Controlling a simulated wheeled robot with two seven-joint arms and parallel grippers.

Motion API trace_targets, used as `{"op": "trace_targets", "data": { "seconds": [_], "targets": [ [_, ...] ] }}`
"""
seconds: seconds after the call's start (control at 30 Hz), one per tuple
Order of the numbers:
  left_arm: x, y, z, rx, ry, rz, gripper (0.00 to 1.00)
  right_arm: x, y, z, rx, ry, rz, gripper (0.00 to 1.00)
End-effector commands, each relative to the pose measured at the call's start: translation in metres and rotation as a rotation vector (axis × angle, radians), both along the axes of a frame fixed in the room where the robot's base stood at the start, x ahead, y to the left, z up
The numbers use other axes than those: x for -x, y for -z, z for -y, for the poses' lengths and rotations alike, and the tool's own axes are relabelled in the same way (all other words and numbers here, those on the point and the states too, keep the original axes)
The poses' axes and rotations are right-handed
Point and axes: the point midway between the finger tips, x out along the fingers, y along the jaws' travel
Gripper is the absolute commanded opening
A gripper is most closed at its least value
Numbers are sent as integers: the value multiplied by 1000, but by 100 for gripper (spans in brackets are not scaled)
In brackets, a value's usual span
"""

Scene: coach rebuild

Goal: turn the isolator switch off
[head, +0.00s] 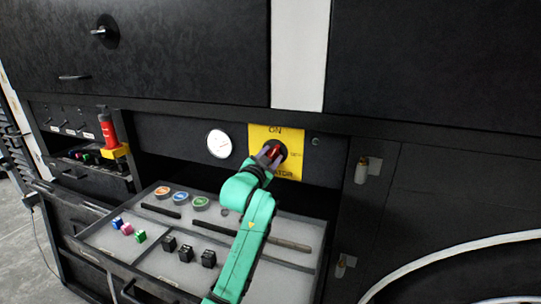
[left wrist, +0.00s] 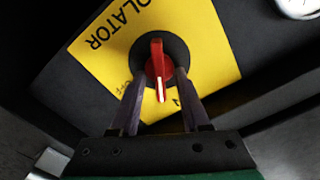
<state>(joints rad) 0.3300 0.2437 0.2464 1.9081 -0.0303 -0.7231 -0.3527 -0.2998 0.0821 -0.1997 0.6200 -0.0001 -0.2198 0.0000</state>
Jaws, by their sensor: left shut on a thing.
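The isolator switch has a red handle (left wrist: 157,58) on a round black base (left wrist: 145,52), set on a yellow plate (head: 289,166) with black lettering. In the head view, ON is at the plate's top and a small mark sits at the right. In the left wrist view, the handle's white line points down, between the OFF lettering at lower left and the partly hidden ON side at lower right. My left gripper (head: 271,153) is shut on the red handle, one finger on each side; its fingers show in the left wrist view (left wrist: 160,88). My right gripper is not in view.
A round white gauge (head: 219,143) is left of the plate. An open drawer (head: 100,238) below holds colored discs, cubes, black blocks and bars. Dark cabinets surround the panel; a brass latch (head: 361,172) is at right.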

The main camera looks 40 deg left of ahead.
Motion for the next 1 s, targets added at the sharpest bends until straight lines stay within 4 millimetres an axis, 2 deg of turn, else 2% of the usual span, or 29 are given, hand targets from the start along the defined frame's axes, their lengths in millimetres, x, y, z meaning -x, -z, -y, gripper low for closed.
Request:
{"op": "trace_targets", "data": {
  "seconds": [0.7, 1.0],
  "targets": [
    [-1, 3, 2, -643, -1, -227, 0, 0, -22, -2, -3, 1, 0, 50],
    [-1, 5, 3, -864, -1, -303, 0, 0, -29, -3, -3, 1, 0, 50]
  ]
}}
